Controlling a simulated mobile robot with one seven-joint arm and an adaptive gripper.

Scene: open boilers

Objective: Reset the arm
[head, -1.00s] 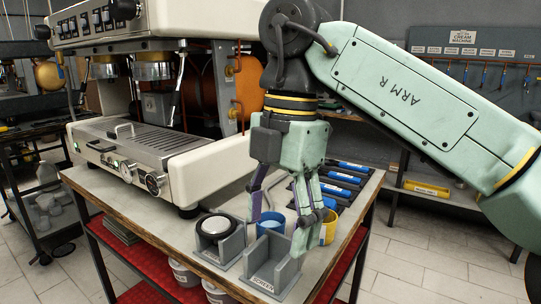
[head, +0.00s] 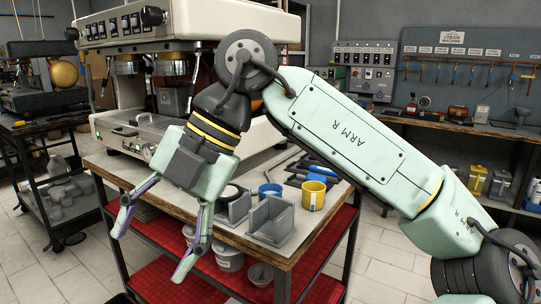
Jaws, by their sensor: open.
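My gripper (head: 148,252) hangs at the front left of the cart in the head view, fingers spread wide and pointing down. Nothing is between its fingers. My arm reaches in from the right and bends over above the cart. The gripper hides part of the cart top and the front of the espresso machine (head: 132,132) behind it.
The cart top (head: 131,168) bears an empty grey holder (head: 271,220), a blue cup (head: 269,195), a yellow cup (head: 312,196) and dark-handled tools. Red shelves (head: 165,280) hold tubs below. A wall bench (head: 462,124) stands at the back right. Floor is open at left.

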